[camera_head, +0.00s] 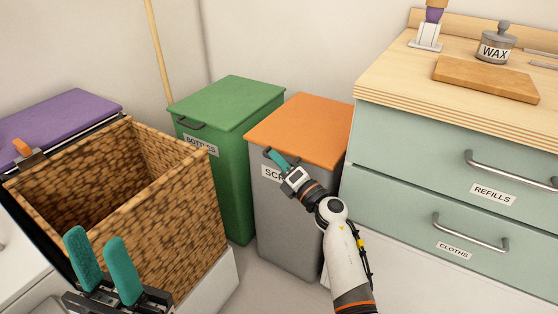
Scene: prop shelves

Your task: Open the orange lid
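The orange lid (300,130) lies flat and closed on a grey bin (282,226), between the green bin and the drawers. A small dark handle (267,153) shows at its front left edge. My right gripper (277,157) is at that front edge, with its teal fingertips beside the handle. Contact with the handle, and whether the fingers are shut on it, cannot be made out. The gripper partly covers the bin's label. My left gripper (104,264) is at the lower left, its two teal fingers apart with nothing between them.
A green-lidded bin (232,104) labelled BOTTLES stands left of the grey bin. A brown woven basket (180,235) stands beyond my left gripper, near a purple lid (60,125). Mint drawers (440,155) under a wooden top close off the right side.

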